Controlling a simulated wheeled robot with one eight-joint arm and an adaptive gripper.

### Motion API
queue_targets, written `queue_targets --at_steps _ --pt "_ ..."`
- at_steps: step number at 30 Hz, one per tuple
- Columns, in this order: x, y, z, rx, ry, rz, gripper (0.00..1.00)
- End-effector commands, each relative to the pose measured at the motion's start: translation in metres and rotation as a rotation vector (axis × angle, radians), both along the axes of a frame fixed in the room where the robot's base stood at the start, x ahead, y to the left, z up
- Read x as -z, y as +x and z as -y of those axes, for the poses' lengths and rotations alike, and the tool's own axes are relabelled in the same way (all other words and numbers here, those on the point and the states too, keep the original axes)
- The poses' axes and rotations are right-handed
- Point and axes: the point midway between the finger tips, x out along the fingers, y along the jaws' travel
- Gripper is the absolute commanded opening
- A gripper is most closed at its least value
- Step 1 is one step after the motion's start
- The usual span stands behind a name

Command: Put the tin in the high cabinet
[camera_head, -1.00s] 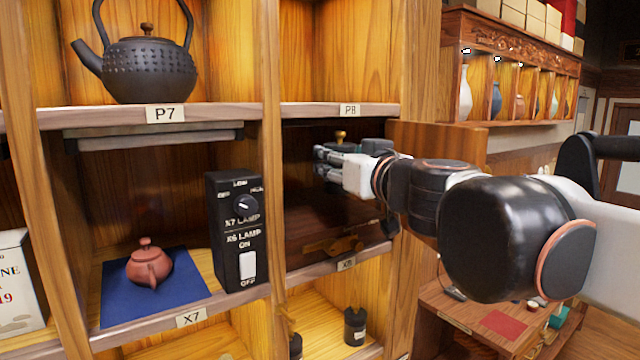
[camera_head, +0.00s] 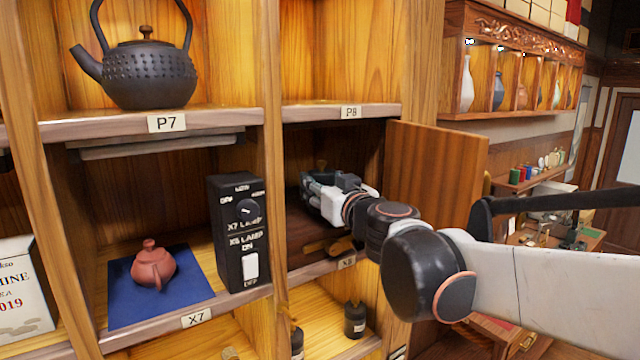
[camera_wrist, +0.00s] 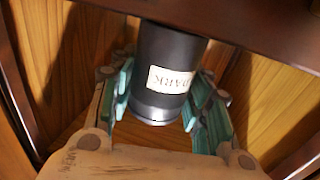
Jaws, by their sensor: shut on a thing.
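The tin (camera_wrist: 170,70) is a dark cylinder with a pale label, seen between my fingers in the wrist view. My gripper (camera_head: 312,190) is shut on it, with teal-padded fingers (camera_wrist: 165,108) on both sides. In the head view my gripper is inside the open compartment between the P8 and X8 labels, and the tin cannot be made out there. The wooden cabinet door (camera_head: 436,178) stands open to the right of my gripper. A dark wooden edge (camera_wrist: 240,22) crosses the top of the wrist view, close to the tin's far end.
A black lamp switch box (camera_head: 238,232) stands left of the compartment. A red teapot (camera_head: 153,266) sits on a blue cloth (camera_head: 195,290) in X7. A dark kettle (camera_head: 150,75) stands on the P7 shelf. Dark tins (camera_head: 355,322) stand on the shelf below.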

Motion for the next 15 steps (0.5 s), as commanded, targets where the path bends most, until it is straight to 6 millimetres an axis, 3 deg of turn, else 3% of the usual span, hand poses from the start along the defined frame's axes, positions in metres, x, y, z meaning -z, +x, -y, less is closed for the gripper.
queue_targets --at_steps 15 --pt "0.0089 0.0033 -0.0014 0.0 0.0 0.0 0.19"
